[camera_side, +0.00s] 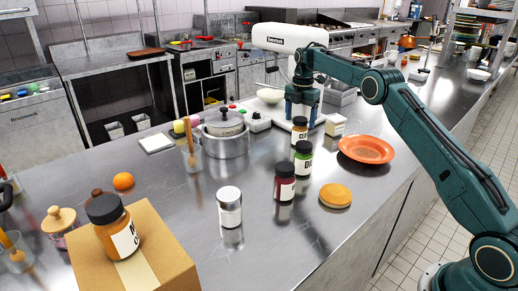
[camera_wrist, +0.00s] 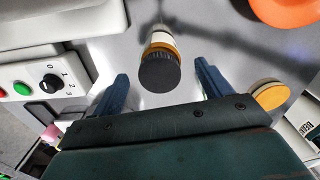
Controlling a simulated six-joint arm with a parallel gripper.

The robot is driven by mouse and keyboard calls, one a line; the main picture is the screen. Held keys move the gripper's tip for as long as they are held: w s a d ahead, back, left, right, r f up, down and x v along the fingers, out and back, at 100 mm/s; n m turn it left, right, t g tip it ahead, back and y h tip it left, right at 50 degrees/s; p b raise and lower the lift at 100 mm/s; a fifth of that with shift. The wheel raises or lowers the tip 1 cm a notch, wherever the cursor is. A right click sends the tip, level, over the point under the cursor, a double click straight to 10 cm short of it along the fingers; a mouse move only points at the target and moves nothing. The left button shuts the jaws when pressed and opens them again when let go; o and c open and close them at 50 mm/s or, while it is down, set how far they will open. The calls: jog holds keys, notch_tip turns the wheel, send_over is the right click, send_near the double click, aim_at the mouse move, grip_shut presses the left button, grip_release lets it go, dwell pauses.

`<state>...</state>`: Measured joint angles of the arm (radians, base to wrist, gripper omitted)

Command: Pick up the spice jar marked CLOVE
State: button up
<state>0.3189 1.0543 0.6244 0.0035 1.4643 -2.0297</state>
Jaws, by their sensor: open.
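In the wrist view my gripper (camera_wrist: 161,78) is open, with one blue finger on each side of the jar and a gap to both. I cannot tell whether the fingertips reach below the lid.
An orange plate (camera_side: 366,149) lies to the right, a lidded pot (camera_side: 225,138) to the left. A white-topped machine (camera_side: 290,37) stands close behind.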

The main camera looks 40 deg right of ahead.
aim_at(299, 133)
jog(key=shift+f, duration=3.15)
jog(key=c, duration=1.2)
jog(key=shift+r, duration=0.1)
jog(key=shift+r, duration=4.95)
